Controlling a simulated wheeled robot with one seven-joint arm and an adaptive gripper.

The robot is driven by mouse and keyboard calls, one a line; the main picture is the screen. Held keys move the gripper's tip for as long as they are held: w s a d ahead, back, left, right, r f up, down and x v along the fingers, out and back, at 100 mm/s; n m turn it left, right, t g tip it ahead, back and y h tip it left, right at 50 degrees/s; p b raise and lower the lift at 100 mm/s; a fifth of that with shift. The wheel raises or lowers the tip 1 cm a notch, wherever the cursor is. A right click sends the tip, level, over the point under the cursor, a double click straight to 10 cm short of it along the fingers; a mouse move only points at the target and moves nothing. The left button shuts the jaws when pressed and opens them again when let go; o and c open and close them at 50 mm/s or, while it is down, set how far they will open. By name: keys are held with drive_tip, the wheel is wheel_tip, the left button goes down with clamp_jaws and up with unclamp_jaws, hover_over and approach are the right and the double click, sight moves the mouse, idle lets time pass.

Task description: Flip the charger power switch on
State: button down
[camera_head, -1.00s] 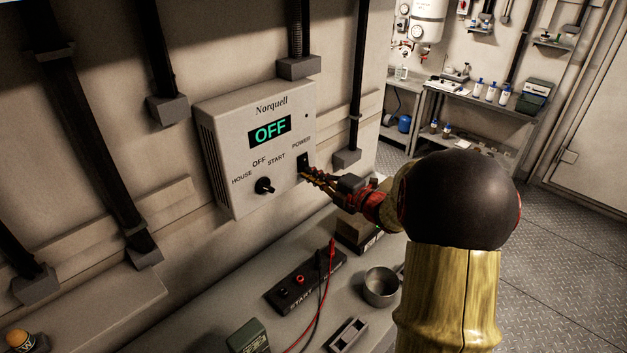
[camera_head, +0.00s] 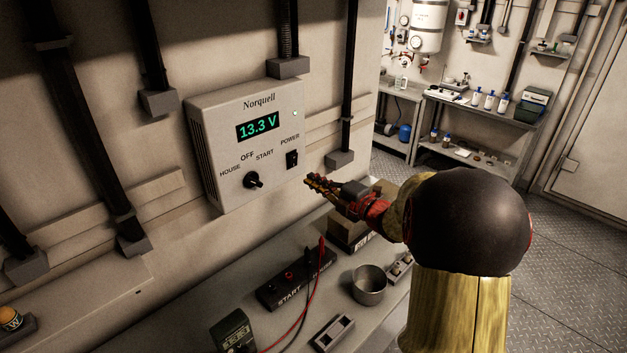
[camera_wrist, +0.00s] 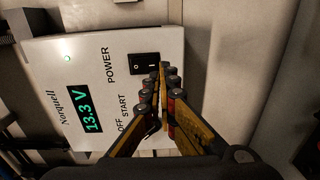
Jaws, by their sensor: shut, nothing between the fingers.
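The white Norquell charger (camera_head: 222,165) is mounted on the wall, and its display (camera_head: 258,126) reads 13.3 V in green. A small green light (camera_head: 295,114) is lit at its upper right. The black power switch (camera_head: 292,159) sits below the POWER label, and it also shows in the wrist view (camera_wrist: 145,65). The black selector knob (camera_head: 254,180) is at the lower middle of the panel. My gripper (camera_head: 308,182) is shut and empty, just right of and below the switch and apart from it. In the wrist view its fingertips (camera_wrist: 164,70) appear beside the switch.
The bench below holds a START block (camera_head: 280,290) with red and black leads, a metal cup (camera_head: 369,286), a green box (camera_head: 233,331) and a grey tray (camera_head: 334,334). Dark conduits (camera_head: 85,130) run along the wall. Open floor (camera_head: 568,255) lies at the right.

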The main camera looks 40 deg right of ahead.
drive_tip(key=s+d+f, duration=0.1)
drive_tip(key=s, duration=0.6)
drive_tip(key=shift+s+p, duration=0.3)
drive_tip(key=shift+s, duration=0.1)
drive_tip(key=shift+f, duration=0.1)
